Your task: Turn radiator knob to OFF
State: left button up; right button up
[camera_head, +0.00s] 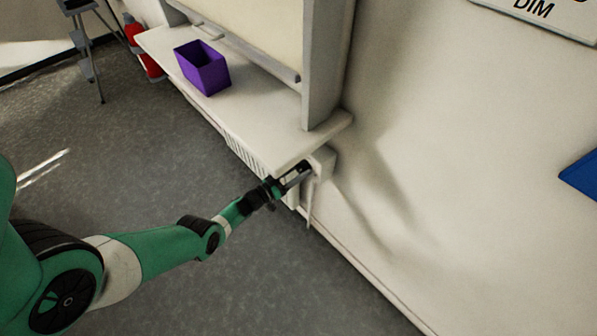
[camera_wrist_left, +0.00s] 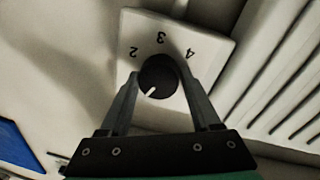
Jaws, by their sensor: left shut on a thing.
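The radiator knob (camera_wrist_left: 158,78) is a dark round dial with a white pointer mark, set on a white plate (camera_wrist_left: 150,30) with the numbers 2, 3 and 4 showing. In the left wrist view the pointer is toward the lower left. My left gripper (camera_wrist_left: 160,85) is shut on the knob, one finger on each side of it. In the head view my left gripper (camera_head: 300,172) is at the end of the radiator below the sill, and the knob is hidden there. My right gripper is in neither view.
The white radiator fins (camera_wrist_left: 275,95) are right of the knob in the wrist view. A white sill (camera_head: 250,122) overhangs the radiator and holds a purple box (camera_head: 203,68). A blue panel (camera_head: 582,176) is on the wall at right. The grey floor (camera_head: 130,190) is open.

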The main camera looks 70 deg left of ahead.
pick_arm(q)
jog(key=n, duration=0.5)
jog(key=shift+r+b, duration=0.1)
jog(key=shift+b, duration=0.2)
dwell(0.4)
jog(key=o, duration=1.4)
jog(key=shift+s+d, duration=0.1)
jog(key=shift+s, duration=0.25)
jog(key=p+v, duration=0.1)
jog(key=v, duration=0.2)
jog(key=p+v, duration=0.1)
jog(key=v, duration=0.3)
jog(key=p+v, duration=0.1)
jog(key=v, duration=0.3)
jog(key=shift+d+f+p, duration=0.15)
jog(key=shift+f+p, duration=0.1)
jog(key=shift+p, duration=0.15)
